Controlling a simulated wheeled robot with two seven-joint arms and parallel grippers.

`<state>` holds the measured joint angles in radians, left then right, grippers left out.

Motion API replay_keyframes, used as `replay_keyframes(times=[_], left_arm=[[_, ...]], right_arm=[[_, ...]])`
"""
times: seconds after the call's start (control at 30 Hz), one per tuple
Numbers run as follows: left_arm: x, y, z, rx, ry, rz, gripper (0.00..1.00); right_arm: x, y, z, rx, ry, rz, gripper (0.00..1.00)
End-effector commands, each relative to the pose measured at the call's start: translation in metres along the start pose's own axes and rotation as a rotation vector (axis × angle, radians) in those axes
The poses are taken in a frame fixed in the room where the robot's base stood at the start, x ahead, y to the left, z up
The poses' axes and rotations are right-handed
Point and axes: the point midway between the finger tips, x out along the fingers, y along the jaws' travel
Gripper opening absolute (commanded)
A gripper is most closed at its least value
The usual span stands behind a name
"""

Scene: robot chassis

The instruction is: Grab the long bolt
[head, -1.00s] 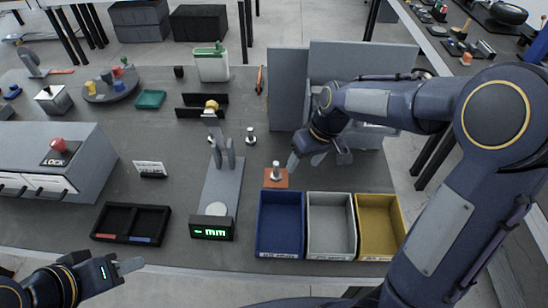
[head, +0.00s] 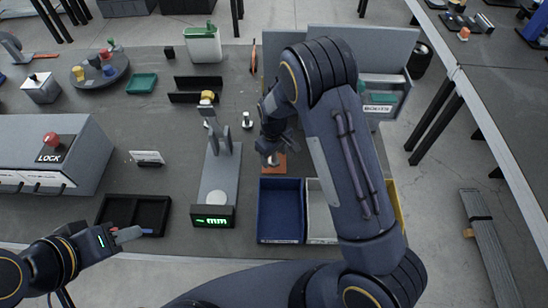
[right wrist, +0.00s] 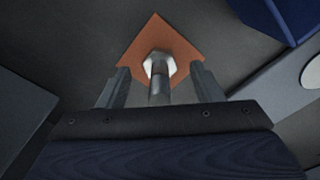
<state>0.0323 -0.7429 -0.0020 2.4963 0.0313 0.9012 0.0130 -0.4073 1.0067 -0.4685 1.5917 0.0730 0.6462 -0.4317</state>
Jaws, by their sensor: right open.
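A bolt (right wrist: 158,70) with a pale hexagonal head and grey shank stands on an orange pad (right wrist: 185,42) in the right wrist view. Its shank lies between the two fingers of my right gripper (right wrist: 160,80), with gaps on both sides. In the head view my right gripper (head: 267,158) is over the orange pad (head: 279,166) and hides most of the bolt there. Another bolt (head: 247,120) stands on the table, farther back and to the left. My left gripper (head: 127,236) is low at the left by the table's front edge; its jaw gap is unclear.
A blue bin (head: 279,213) and a grey bin (head: 318,222) stand in front of the pad; my right arm partly covers the yellow bin (head: 397,205). The gauge with a green display (head: 212,221) is to the left. A black tray (head: 105,212) lies further left.

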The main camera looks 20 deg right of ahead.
Motion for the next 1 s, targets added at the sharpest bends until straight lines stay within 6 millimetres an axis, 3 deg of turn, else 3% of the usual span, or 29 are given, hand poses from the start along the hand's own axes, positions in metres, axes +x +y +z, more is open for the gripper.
replay_keyframes(times=[0.33,0.73,1.0], left_arm=[[-0.0012,0.0006,-0.0006,0.0,0.0,0.0,0.36],[-0.0013,0.0006,-0.0006,0.0,0.0,0.0,0.36],[-0.0011,0.0005,-0.0005,0.0,0.0,0.0,0.36]], right_arm=[[0.01,-0.0001,-0.0002,0.0,0.001,-0.001,0.6],[0.0095,-0.0001,-0.0002,0.0,0.001,-0.001,0.07],[0.0077,0.0,-0.0006,0.0,0.002,-0.001,0.07]])
